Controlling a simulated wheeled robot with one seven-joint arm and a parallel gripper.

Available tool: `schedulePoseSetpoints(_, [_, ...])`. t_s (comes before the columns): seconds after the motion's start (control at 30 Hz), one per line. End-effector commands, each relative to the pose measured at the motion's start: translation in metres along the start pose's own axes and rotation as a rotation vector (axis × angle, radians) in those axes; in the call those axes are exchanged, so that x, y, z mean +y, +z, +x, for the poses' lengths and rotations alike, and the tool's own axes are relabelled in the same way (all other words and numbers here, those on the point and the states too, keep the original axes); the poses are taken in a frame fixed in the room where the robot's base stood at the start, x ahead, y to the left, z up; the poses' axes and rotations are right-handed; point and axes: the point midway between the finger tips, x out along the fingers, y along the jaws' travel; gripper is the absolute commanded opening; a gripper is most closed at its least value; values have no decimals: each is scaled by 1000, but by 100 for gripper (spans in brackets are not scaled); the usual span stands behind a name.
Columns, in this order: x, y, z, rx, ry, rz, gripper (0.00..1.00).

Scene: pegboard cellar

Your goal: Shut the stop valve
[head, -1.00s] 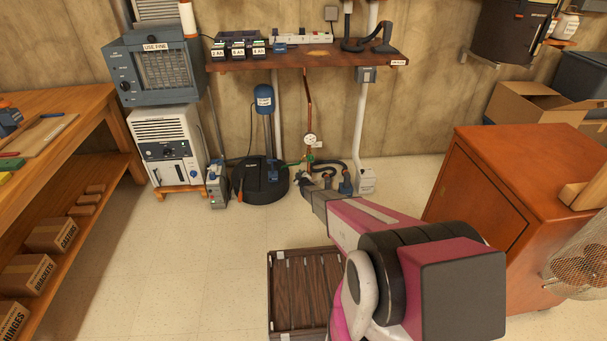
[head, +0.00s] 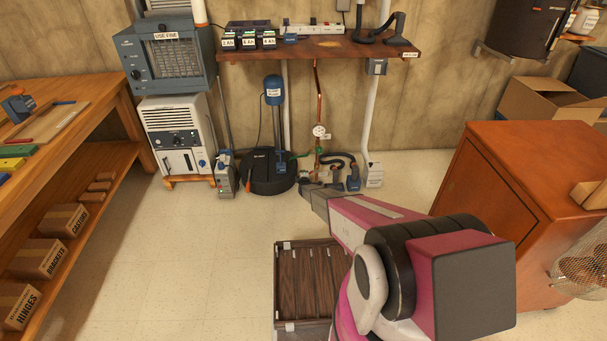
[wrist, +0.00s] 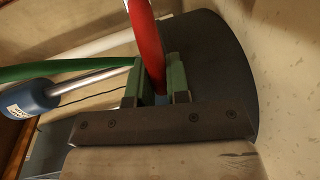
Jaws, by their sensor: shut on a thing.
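A red lever (wrist: 147,42) comes down from the top of the wrist view and runs between my gripper's fingers. My gripper (wrist: 162,86) is shut on it with its green pads on either side. The lever's far end and the valve body it belongs to are out of the wrist view. In the head view my gripper (head: 305,188) is low in front of the copper pipe (head: 317,95) with its round gauge (head: 319,131). There the lever is too small and partly hidden to make out clearly.
A black sump lid (head: 266,176) with a blue-topped pump (head: 273,92) stands left of my gripper. A green hose (wrist: 55,68) crosses the wrist view. A slatted crate (head: 280,300) lies below my arm. A red-brown cabinet (head: 495,215) stands right. Floor at left is clear.

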Motion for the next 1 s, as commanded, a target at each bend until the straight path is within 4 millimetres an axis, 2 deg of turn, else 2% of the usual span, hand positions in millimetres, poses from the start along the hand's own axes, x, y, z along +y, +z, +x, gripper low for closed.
schedulePoseSetpoints(0.67, [-6,-1,1,-10,-2,-61,0])
schedulePoseSetpoints(0.7, [-6,-1,1,-10,-2,-61,26])
schedulePoseSetpoints(0.73, [-6,-1,1,-10,-2,-61,36])
schedulePoseSetpoints(0.77, [-6,-1,1,-10,-2,-61,41])
schedulePoseSetpoints(1.0, [-6,0,1,-11,-1,-59,41])
